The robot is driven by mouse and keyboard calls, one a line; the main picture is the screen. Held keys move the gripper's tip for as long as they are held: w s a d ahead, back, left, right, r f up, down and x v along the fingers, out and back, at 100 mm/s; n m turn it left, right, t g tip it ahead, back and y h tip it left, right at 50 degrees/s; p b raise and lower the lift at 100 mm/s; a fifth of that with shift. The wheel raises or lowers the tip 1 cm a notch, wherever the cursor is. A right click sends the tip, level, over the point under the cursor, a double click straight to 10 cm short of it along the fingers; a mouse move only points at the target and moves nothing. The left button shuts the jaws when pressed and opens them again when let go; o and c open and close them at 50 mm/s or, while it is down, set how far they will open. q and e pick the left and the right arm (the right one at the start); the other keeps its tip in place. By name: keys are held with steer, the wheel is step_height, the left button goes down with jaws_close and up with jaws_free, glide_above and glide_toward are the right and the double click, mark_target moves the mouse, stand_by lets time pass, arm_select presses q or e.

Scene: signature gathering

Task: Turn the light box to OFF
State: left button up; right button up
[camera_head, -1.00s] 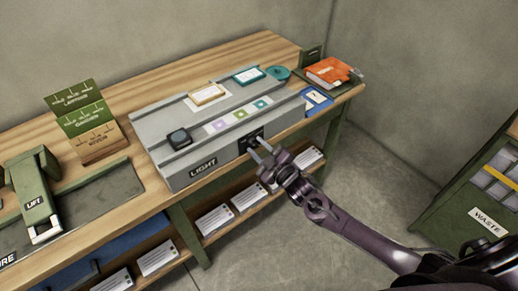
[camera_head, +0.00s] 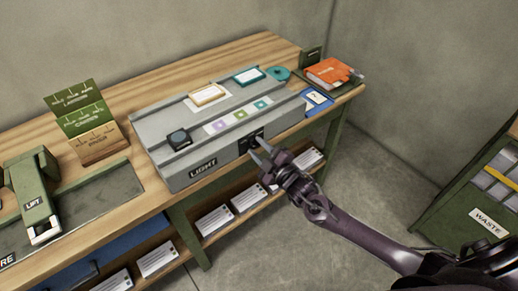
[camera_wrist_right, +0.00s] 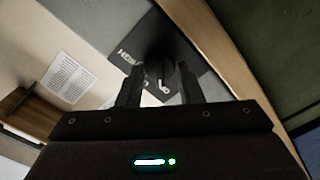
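The grey light box (camera_head: 165,150), with a LIGHT label (camera_head: 203,168) on its front, sits on the wooden bench. A black switch panel (camera_head: 250,142) is on its front face. My right gripper (camera_head: 259,150) is in front of this panel, fingers pointing at it. In the right wrist view a dark knob (camera_wrist_right: 160,70) shows between the two spread fingertips (camera_wrist_right: 158,88), with a gap visible around it. Partly hidden white lettering shows on the panel, one word reading like HIGH. The knob's exact setting is not clear. My left gripper is not in view.
Several small framed cards and a dark square piece (camera_head: 179,139) rest on the box. An orange book (camera_head: 332,72) and a blue card (camera_head: 317,101) lie to its right. A green LIFT device (camera_head: 36,200) stands left. A green WASTE bin (camera_head: 470,205) is at right.

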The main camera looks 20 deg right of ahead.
steer(key=o, duration=0.3)
steer(key=shift+o, duration=0.2)
steer(key=v, duration=0.8)
steer(key=shift+b, duration=0.4)
steer(key=s+d+f+m+g+h, duration=0.2)
steer(key=s+d+f+g, duration=0.15)
steer(key=f, duration=0.65)
steer(key=s+d+f+m+g+h, duration=0.25)
steer(key=s+f, duration=0.25)
steer(key=f, duration=0.5)
steer(key=s+d+f+m+g+h, duration=0.25)
steer(key=s+f, duration=0.25)
steer(key=f, duration=0.6)
steer(key=s+a+f+m+g, duration=0.1)
steer(key=s+a+f+g, duration=0.1)
steer(key=s+f, duration=0.3)
steer(key=s+a+f+m+g, duration=0.1)
steer(key=s+f+m+g, duration=0.1)
steer(key=s, duration=1.2)
steer(key=s+a+f+m+g, duration=0.1)
steer(key=s+a+f+g, duration=0.1)
steer(key=s+f, duration=0.5)
steer(key=s+g, duration=0.1)
steer(key=s, duration=0.1)
steer(key=shift+s+a+f+m+y, duration=0.3)
steer(key=shift+a+m+y, duration=0.05)
steer(key=shift+m+y, duration=0.05)
